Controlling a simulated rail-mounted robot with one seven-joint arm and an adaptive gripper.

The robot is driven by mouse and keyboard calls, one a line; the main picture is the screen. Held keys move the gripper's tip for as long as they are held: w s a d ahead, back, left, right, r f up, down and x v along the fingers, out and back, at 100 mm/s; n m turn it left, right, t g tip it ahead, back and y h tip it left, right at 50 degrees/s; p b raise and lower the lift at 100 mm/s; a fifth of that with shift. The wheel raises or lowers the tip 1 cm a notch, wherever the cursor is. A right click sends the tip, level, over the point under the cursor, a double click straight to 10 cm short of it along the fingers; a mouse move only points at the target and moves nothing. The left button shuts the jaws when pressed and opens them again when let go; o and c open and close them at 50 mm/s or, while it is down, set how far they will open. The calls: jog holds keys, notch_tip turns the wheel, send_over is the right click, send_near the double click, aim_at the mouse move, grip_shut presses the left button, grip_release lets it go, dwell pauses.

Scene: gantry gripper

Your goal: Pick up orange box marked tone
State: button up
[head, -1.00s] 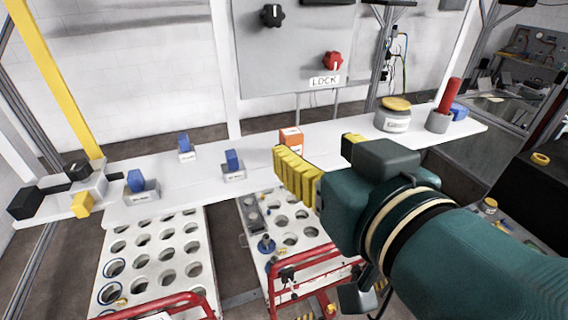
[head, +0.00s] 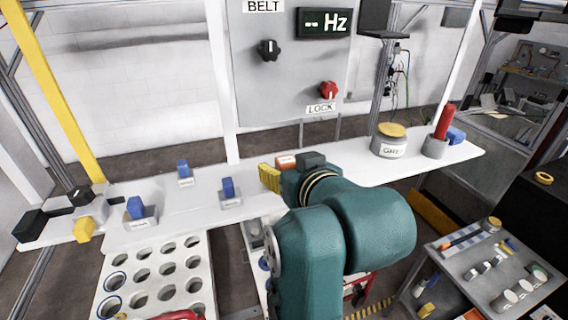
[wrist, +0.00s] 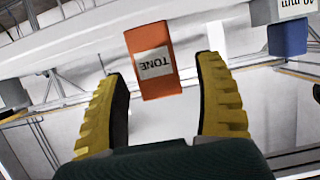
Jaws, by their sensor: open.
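The orange box (wrist: 153,58) with a white TONE label shows in the wrist view, just beyond and between my fingertips. Its label reads upside down there. In the head view the orange box (head: 286,161) stands on the white shelf (head: 330,172), mostly hidden behind my gripper. My gripper (wrist: 165,88) is open, with a yellow finger on each side and nothing between the pads. In the head view one yellow finger of my gripper (head: 270,177) shows at the front of the box.
Blue blocks on grey bases (head: 229,188) stand to the left on the shelf. A grey pot with a yellow lid (head: 390,140) and a red cylinder (head: 445,122) stand to the right. A panel with a red LOCK knob (head: 328,90) rises behind. A blue block (wrist: 288,38) is right in the wrist view.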

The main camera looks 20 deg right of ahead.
jog(key=shift+w+f, duration=0.15)
jog(key=shift+w, duration=0.35)
grip_shut()
